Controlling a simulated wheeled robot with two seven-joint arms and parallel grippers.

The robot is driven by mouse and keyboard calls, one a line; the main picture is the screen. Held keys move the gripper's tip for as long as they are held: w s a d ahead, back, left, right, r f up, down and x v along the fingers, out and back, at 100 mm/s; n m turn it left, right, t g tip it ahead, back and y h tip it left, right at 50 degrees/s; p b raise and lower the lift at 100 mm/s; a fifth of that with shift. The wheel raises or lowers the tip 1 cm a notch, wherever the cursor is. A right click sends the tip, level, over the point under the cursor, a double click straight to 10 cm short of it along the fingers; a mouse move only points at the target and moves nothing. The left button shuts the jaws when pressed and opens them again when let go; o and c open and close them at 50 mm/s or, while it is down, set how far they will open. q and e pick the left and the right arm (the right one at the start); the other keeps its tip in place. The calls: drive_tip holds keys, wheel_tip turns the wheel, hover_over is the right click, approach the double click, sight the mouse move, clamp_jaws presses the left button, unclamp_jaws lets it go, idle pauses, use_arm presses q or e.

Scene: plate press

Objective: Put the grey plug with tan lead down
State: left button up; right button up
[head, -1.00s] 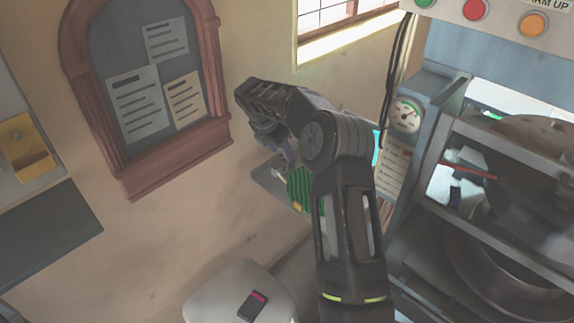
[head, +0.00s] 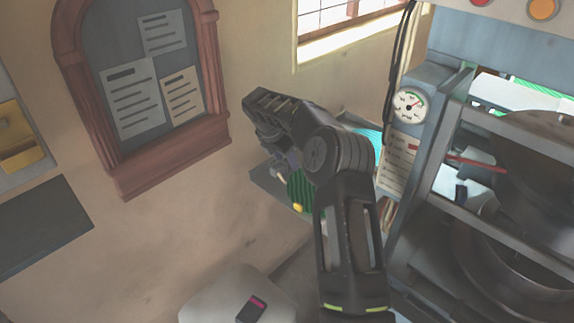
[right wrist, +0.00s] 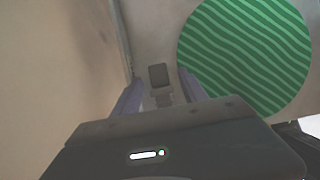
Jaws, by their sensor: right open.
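The grey plug (right wrist: 159,75) is a small dark block on a pale grey surface in the right wrist view. It lies just ahead of and between my right fingers. A narrower grey piece joins its near end; I cannot make out a tan lead. My right gripper (right wrist: 158,92) is open, its two fingers on either side, with no visible grip on the plug. In the head view my right gripper (head: 284,160) reaches down over a grey shelf (head: 265,181), mostly hidden behind my arm. My left gripper is not in view.
A round green striped plate (right wrist: 245,55) lies right of the plug, close to the right finger. A wall runs along the left. In the head view, a machine with a gauge (head: 410,105) stands right, and a pale stool (head: 215,300) stands below.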

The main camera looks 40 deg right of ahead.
sight(286, 161)
clamp_jaws()
idle(0.4)
wheel_tip(286, 161, up, 10)
idle(0.8)
idle(0.5)
